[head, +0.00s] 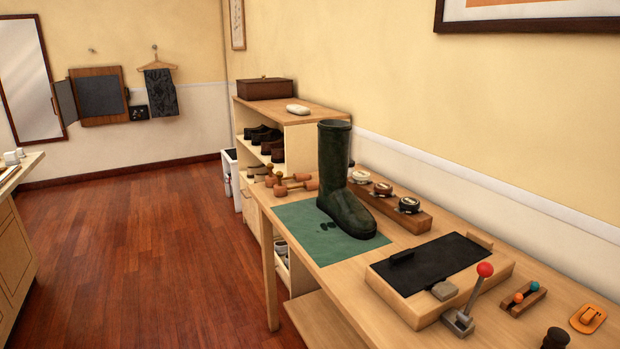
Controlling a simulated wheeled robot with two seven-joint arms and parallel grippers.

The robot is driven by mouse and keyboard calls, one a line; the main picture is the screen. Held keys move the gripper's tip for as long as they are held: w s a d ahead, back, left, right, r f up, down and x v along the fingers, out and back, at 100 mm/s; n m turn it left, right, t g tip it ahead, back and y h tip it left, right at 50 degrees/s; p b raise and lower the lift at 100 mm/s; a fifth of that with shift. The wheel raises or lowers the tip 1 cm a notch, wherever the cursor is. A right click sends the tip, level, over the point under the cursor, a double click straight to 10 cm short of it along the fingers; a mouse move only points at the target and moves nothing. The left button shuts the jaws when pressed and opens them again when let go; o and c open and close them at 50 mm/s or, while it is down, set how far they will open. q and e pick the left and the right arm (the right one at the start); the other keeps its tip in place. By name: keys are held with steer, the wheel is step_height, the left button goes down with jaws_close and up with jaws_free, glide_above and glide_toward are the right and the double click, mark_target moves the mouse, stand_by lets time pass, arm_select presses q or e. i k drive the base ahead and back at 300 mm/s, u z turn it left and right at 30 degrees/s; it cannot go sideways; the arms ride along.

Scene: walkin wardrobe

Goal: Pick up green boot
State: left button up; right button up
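The green boot (337,175) stands upright in the head view, a tall dark green rubber boot with its toe toward the lower right. It stands on a green mat (299,227) with some dark spots on it, on top of a light wooden bench (331,277). Nothing touches the boot's shaft. Neither of my grippers shows in the head view.
Wooden shoe trees (291,186) lie left of the boot. A rack with round tins (384,189) stands behind it. A wooden tray with a black pad (430,263) and a red-knobbed lever (476,292) are at right. A shoe shelf (299,146) stands beyond. Open floor lies left.

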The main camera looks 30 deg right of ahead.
mark_target(335, 199)
steer(key=i, duration=2.6)
steer(key=z, duration=3.35)
